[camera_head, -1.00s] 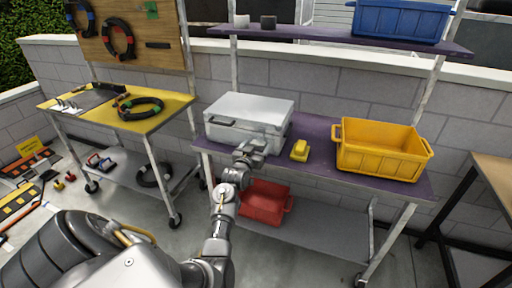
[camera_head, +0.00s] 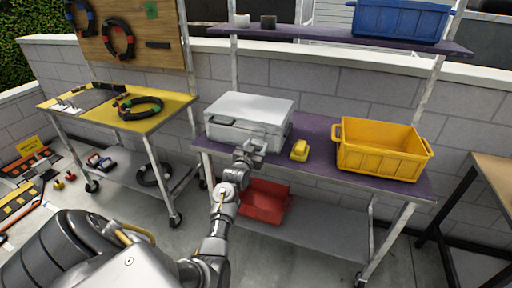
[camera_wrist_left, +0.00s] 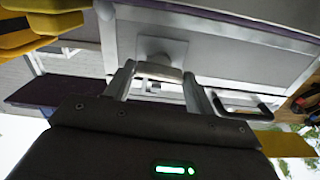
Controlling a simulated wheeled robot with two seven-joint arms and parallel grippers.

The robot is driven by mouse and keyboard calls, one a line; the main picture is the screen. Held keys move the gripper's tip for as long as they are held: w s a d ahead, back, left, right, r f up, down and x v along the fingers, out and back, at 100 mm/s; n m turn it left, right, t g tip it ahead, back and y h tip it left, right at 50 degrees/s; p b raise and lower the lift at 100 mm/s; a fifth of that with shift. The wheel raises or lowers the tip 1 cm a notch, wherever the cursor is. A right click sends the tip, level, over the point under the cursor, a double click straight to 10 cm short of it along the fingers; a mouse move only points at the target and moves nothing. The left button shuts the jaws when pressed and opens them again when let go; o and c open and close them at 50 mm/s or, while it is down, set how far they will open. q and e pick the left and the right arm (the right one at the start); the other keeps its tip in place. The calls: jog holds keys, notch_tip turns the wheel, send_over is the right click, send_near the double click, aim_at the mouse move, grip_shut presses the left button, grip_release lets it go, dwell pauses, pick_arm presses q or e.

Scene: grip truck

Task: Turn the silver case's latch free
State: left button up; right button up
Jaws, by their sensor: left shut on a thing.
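The silver case (camera_head: 250,109) sits closed on the purple shelf of the rack. It also shows in the left wrist view (camera_wrist_left: 215,50), with its handle (camera_wrist_left: 245,104) to the right of my fingers. My left gripper (camera_head: 252,149) is at the front face of the case, near its right half. In the left wrist view its two fingers (camera_wrist_left: 158,78) are shut on the latch (camera_wrist_left: 160,50), a small grey piece on the case front. The fingers partly hide the latch. My right gripper is not in view.
A yellow block (camera_head: 300,151) lies right of the case, and a yellow bin (camera_head: 382,150) stands further right on the purple shelf (camera_head: 318,128). A red bin (camera_head: 264,202) is below. A yellow-topped cart (camera_head: 150,119) stands left.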

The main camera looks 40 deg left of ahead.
pick_arm(q)
jog(key=shift+m+p, duration=1.6)
jog(key=shift+m, duration=6.8)
jog(key=o, duration=1)
jog(key=shift+s, duration=0.1)
jog(key=b+v, duration=0.1)
jog(key=v, duration=0.9)
jog(key=shift+s+d, duration=0.15)
jog(key=shift+s, duration=0.1)
